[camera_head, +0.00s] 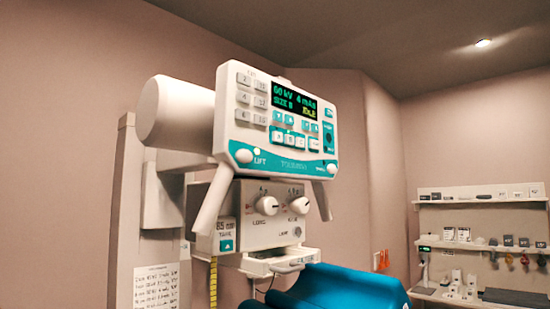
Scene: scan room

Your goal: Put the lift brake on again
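The X-ray tube head has a tilted white and teal control panel (277,122). A round white knob (244,156) sits at its lower left beside the word LIFT. A similar white knob (331,168) sits at the lower right; its label is too small to read. I cannot tell from this view whether the lift brake is on or off. The lit display (295,100) reads 60 kV, 4 mAs and a yellow word that looks like IDLE. My gripper is not in view.
Two white handles (212,203) slope down from the panel. Below is a box with two dials (267,205) and a tape readout (226,235). A grey column (122,220) stands left. A blue rounded surface (335,288) fills the bottom. Shelves (480,200) hang far right.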

